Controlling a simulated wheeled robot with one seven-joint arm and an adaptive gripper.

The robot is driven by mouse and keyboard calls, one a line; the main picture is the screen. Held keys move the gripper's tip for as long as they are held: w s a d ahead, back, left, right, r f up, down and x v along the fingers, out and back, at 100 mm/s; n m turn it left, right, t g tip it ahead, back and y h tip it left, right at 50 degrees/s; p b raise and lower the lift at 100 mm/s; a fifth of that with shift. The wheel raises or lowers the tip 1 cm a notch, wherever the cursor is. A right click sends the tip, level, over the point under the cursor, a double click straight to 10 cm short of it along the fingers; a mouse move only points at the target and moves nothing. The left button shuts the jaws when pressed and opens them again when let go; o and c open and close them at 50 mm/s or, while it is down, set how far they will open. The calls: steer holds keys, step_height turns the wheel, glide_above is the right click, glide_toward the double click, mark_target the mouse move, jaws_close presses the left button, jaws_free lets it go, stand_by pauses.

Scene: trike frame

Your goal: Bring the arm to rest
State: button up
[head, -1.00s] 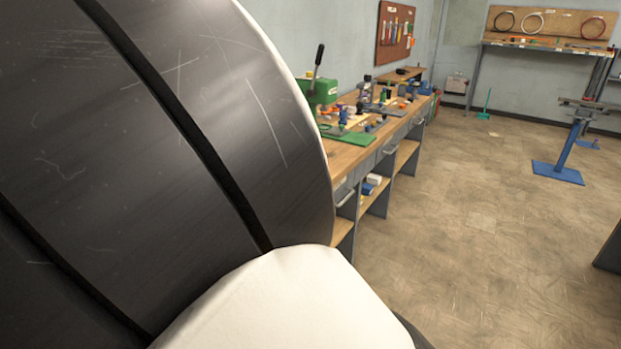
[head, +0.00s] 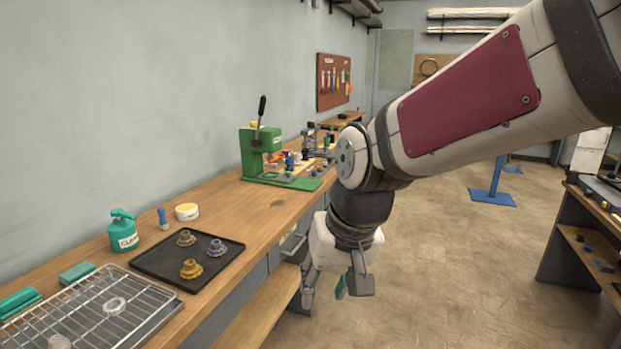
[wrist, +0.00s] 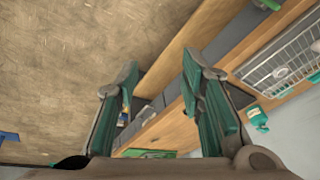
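My gripper (head: 335,290) hangs at the end of my arm, in front of the workbench's front edge and over the floor side. In the wrist view my gripper (wrist: 160,90) shows two green-padded fingers standing apart with nothing between them. My arm comes in from the upper right of the head view, bends at the wrist joint and points down. The gripper is clear of the bench top and touches nothing that I can see.
The wooden workbench (head: 262,222) runs along the left wall. On it are a green press (head: 252,155), a black tray (head: 150,266) with three knobbed parts, a wire rack (head: 85,318) and a green bottle (head: 123,232). Shelving (head: 590,235) stands right; the floor (head: 440,270) between is open.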

steer(key=s+d+r+m+t+h, duration=0.1)
steer(key=s+d+r+m+h, duration=0.1)
steer(key=s+d, duration=1.5)
steer(key=shift+s+d+r, duration=0.2)
steer(key=shift+d+r, duration=0.1)
steer(key=shift+r, duration=0.15)
